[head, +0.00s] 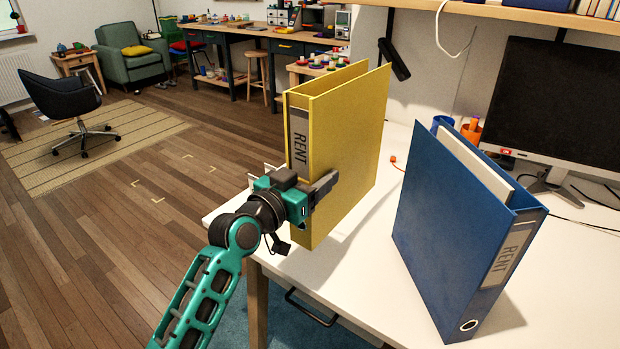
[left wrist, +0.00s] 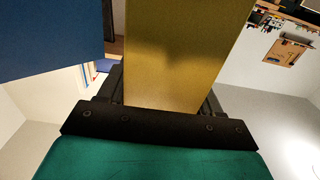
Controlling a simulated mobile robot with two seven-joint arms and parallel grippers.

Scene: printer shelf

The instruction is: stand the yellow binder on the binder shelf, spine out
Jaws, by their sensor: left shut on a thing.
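The yellow binder (head: 347,150) is upright at the left edge of the white desk, its spine with a RENT label facing toward me and left. My left gripper (head: 312,192) is shut on the yellow binder low on its spine end, one finger across its right side. In the left wrist view the yellow binder (left wrist: 185,55) fills the space between the fingers. I cannot tell whether its bottom touches the desk. My right gripper is not in view. No binder shelf can be made out for certain; part of a wooden shelf (head: 500,12) shows at the top right.
A blue binder (head: 450,235), also labelled RENT, stands on the white desk (head: 365,270) to the right, with a gap between the binders. A monitor (head: 560,105), cables and a pen cup (head: 442,124) are behind it. Open wooden floor lies left.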

